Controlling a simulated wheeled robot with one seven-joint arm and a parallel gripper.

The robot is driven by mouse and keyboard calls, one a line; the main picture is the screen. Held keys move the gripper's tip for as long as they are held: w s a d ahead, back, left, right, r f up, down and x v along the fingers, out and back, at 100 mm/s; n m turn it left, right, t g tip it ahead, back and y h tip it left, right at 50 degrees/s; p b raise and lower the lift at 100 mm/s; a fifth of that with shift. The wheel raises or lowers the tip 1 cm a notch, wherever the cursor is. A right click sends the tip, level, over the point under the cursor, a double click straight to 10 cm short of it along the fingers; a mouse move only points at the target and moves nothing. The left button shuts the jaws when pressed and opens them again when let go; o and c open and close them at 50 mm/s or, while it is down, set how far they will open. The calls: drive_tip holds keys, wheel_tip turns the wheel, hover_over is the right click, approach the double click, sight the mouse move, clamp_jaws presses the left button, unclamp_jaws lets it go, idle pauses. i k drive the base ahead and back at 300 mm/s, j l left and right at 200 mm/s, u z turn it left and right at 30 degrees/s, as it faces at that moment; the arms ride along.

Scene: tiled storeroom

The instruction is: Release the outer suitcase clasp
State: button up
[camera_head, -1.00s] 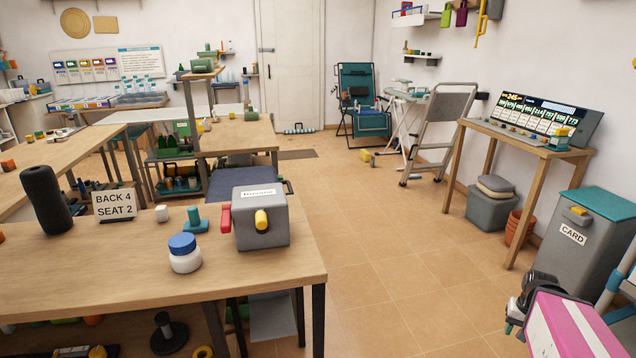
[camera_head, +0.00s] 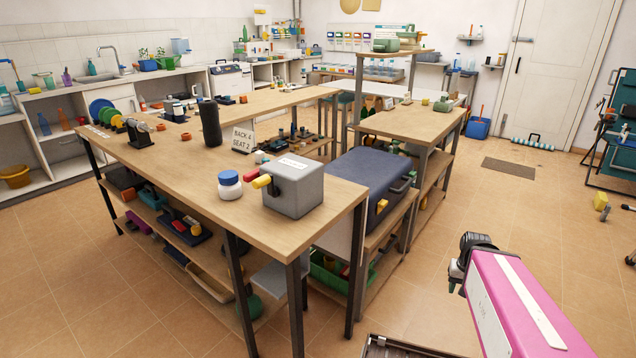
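A dark blue suitcase (camera_head: 368,186) lies flat on a low bench just behind and right of the front table. A grey handle (camera_head: 403,184) and a yellow clasp (camera_head: 382,206) show on its right-hand side. Any other clasp is hidden or too small to make out. My gripper (camera_head: 462,268) is dark, at the lower right in front of my pink arm link. It is in open space, well apart from the suitcase. Its fingers are too small and turned away to tell whether they are open, and I see nothing held.
The front table (camera_head: 165,165) carries a grey box (camera_head: 293,190) with red and yellow handles, a blue-lidded jar (camera_head: 229,186) and a black cylinder (camera_head: 210,124). The front table's right corner stands near the suitcase.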

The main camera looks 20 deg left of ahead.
sight(380, 205)
drive_tip(key=i+l+u, duration=0.2)
drive_tip(key=l+u, duration=0.15)
drive_tip(key=i+l+u, duration=0.15)
drive_tip(key=l+u, duration=0.15)
drive_tip(key=i+l+u, duration=0.1)
drive_tip(key=l+u, duration=0.6)
drive_tip(key=l, duration=0.2)
drive_tip(key=i+l+u, duration=0.3)
drive_tip(key=l, duration=0.35)
drive_tip(key=i+l+u, duration=0.1)
drive_tip(key=i+l, duration=0.15)
drive_tip(key=i+l+u, duration=0.15)
drive_tip(key=l, duration=0.3)
drive_tip(key=k+j+z, duration=0.1)
drive_tip(key=k+j, duration=0.75)
drive_tip(key=k, duration=0.15)
